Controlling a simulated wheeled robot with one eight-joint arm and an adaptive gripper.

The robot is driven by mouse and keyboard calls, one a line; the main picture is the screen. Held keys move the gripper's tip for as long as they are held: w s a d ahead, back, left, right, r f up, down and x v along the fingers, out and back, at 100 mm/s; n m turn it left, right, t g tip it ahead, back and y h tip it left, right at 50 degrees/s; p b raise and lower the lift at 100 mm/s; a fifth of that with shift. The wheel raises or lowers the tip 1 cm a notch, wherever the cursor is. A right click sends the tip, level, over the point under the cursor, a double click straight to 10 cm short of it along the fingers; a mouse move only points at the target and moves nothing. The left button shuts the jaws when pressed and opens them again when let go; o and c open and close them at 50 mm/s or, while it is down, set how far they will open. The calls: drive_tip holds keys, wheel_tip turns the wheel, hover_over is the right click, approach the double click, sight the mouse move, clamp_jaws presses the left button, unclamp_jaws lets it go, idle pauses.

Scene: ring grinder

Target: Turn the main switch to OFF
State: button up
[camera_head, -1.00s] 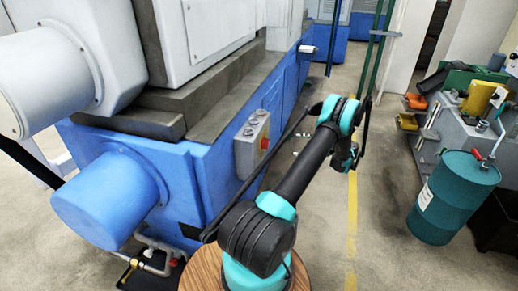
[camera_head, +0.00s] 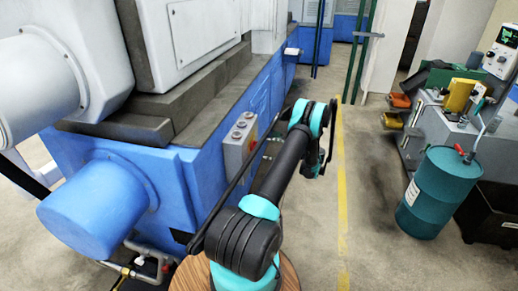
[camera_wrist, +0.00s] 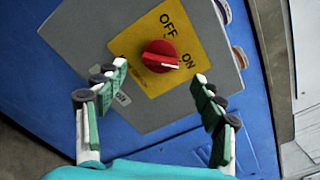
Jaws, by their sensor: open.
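The main switch is a red rotary knob (camera_wrist: 160,54) on a yellow plate marked OFF and ON, fixed to a grey control box. A pale mark on the knob lies toward the ON side. My gripper (camera_wrist: 159,72) is open, its two green-padded fingers apart to the left and right of the knob in the wrist view. They do not visibly touch it, and the remaining distance is hard to tell. In the head view, the grey box (camera_head: 238,143) sits on the blue machine's side, with the red knob (camera_head: 252,145) partly hidden by my arm.
The blue grinding machine (camera_head: 180,175) fills the left, with a blue cylindrical housing (camera_head: 95,208) jutting out. A teal drum (camera_head: 437,193) and a grey machine stand at right. The floor between, with a yellow line (camera_head: 342,200), is mostly clear.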

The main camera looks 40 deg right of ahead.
sight(255, 147)
drive_tip(key=shift+x, duration=2.75)
drive_tip(key=shift+c, duration=0.3)
drive_tip(key=c, duration=1.1)
